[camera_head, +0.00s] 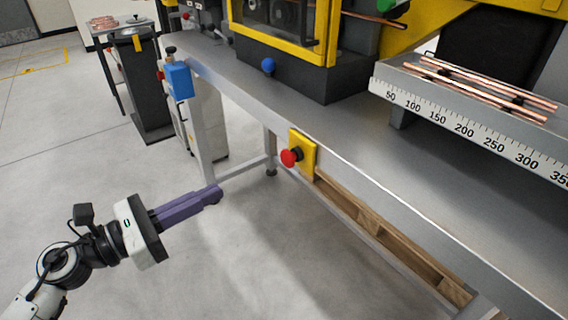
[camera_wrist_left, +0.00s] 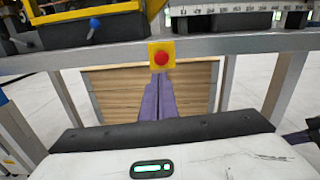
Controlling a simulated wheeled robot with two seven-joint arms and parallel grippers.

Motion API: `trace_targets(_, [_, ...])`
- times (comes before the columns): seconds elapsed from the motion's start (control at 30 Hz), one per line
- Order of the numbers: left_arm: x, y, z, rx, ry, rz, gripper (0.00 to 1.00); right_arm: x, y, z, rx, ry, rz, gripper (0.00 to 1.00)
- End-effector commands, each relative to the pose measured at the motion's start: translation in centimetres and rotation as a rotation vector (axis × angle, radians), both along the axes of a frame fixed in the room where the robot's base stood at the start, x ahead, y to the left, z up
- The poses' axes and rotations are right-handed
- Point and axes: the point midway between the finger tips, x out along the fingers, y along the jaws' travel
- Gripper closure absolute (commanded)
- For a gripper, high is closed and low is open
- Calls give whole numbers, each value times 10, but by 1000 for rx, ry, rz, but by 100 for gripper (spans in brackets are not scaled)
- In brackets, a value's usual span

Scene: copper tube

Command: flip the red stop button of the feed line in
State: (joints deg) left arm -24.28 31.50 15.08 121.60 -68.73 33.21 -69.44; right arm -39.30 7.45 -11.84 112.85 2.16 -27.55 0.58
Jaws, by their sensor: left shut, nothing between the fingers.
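The red stop button (camera_head: 290,157) sits on a yellow plate (camera_head: 305,152) on the front edge of the grey workbench. In the left wrist view the red button (camera_wrist_left: 161,58) is on its yellow plate (camera_wrist_left: 152,46), just beyond my fingertips in the picture. My left gripper (camera_head: 214,194) has purple fingers, shut and empty, pointing toward the bench. In the head view it is left of the button and lower in the picture, apart from it. In the left wrist view the left gripper's fingertips (camera_wrist_left: 157,78) show just below the button.
A blue box (camera_head: 179,80) is fixed at the bench's left corner. A ruled tray (camera_head: 470,124) with copper tubes (camera_head: 485,83) stands at the right. Open floor lies between my left arm and the bench.

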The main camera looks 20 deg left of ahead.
Motion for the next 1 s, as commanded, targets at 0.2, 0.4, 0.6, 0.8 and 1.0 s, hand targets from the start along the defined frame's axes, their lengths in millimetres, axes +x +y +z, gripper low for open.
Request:
trace_targets(0.2, [-1,-1,0,67,-28,-16,100,0,0,0,0,1,1,100])
trace_targets(0.4, [0,-2,0,62,-26,-16,100,-1,0,-1,0,4,1,100])
trace_targets(0.6, [14,-12,4,59,-27,-17,100,-2,0,3,0,8,-1,100])
trace_targets(0.8, [46,-36,6,58,-29,-16,100,-4,-3,12,1,11,-7,100])
trace_targets(1.0, [79,-62,5,55,-27,-15,100,-4,-9,20,-2,8,-19,100])
